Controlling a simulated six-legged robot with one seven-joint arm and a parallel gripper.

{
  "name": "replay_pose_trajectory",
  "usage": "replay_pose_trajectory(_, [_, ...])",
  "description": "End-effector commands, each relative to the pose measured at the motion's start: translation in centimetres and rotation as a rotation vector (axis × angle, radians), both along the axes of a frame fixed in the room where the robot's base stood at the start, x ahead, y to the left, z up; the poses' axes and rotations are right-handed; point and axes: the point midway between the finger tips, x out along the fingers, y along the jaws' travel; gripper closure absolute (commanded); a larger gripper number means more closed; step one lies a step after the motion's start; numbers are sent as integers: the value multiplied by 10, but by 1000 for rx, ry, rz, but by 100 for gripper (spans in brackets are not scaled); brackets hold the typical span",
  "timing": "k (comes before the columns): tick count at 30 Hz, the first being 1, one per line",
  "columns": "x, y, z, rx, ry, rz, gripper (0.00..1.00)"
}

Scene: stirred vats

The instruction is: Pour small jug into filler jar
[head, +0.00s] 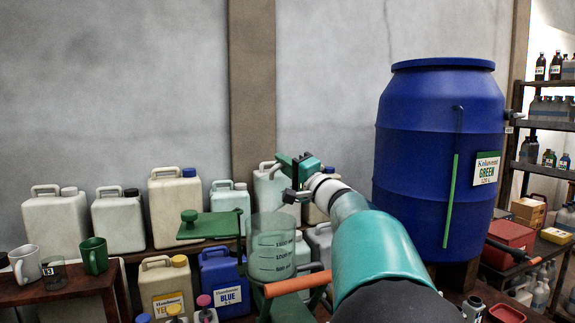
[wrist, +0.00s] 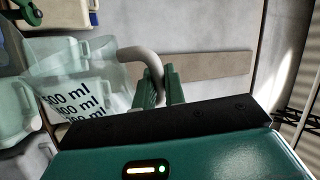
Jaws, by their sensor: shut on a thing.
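The small jug (wrist: 92,82) is clear, with dark ml marks, and shows at the left of the wrist view. My gripper (wrist: 160,84) is shut on its pale curved handle. In the head view my gripper (head: 291,180) is above a clear jar with ml marks, which I take as the filler jar (head: 272,244). The jar stands upright. The held jug is hard to tell from the pale cans behind it there. I cannot tell whether liquid is flowing.
A green plate with a knob (head: 206,226) is left of the jar. Pale jerrycans (head: 175,205) line the shelf behind. A large blue barrel (head: 425,150) stands right of my arm. Mugs (head: 94,255) sit on a wooden table at far left. An orange bar (head: 297,284) is in front of the jar.

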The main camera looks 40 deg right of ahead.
Motion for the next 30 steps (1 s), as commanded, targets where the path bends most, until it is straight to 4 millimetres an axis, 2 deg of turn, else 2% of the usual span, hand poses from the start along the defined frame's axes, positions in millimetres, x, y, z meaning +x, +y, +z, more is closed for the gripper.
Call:
replay_pose_trajectory(15, [-1,17,1,-122,-4,2,100])
replay_pose_trajectory(30, [-1,20,1,-146,-4,1,100])
